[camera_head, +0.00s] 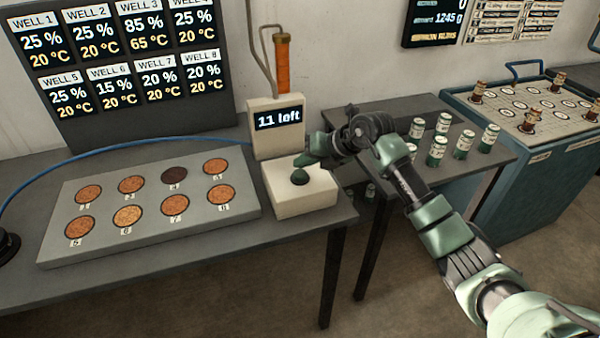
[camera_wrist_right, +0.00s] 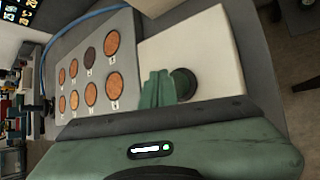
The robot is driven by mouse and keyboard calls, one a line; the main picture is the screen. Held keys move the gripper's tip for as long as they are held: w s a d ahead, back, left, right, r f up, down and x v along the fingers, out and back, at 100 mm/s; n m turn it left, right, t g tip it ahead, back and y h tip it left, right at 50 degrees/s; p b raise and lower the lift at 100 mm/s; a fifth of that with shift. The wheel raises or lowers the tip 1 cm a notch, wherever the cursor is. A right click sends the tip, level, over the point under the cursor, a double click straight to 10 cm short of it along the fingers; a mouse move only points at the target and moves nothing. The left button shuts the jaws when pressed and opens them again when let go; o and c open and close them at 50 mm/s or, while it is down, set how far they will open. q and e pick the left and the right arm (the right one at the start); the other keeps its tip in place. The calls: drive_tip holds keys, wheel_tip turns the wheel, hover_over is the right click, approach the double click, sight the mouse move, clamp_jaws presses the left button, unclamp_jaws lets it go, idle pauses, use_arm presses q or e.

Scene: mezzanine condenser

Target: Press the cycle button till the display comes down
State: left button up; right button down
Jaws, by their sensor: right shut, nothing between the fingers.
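The cycle button is a dark green dome (camera_head: 299,177) on top of a cream box (camera_head: 305,200) at the table's right end. Behind it stands a cream unit whose display (camera_head: 278,118) reads "11 left". My right gripper (camera_head: 302,163) is shut and empty, its fingertips just above and behind the button; I cannot tell whether they touch it. In the right wrist view, the green fingers (camera_wrist_right: 158,90) show right beside the dark button (camera_wrist_right: 183,84). My left gripper is not in view.
A grey plate (camera_head: 150,207) with several numbered wells lies left of the box. A wall board (camera_head: 125,65) shows well readings. A second table (camera_head: 400,108) with green-labelled jars and a teal cart (camera_head: 530,175) stand to the right. A blue cable (camera_head: 130,148) crosses the table.

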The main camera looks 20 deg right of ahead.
sight(303, 174)
drive_tip(key=shift+f, duration=0.2)
idle(0.4)
drive_tip(key=shift+f, duration=0.25)
drive_tip(key=shift+f+b, duration=0.55)
drive_tip(key=shift+f, duration=0.1)
idle(0.7)
drive_tip(key=shift+r, duration=0.1)
drive_tip(key=shift+r+p, duration=0.8)
drive_tip(key=shift+r, duration=0.2)
wheel_tip(303, 174, up, 5)
drive_tip(key=p, duration=0.3)
drive_tip(key=shift+p, duration=0.4)
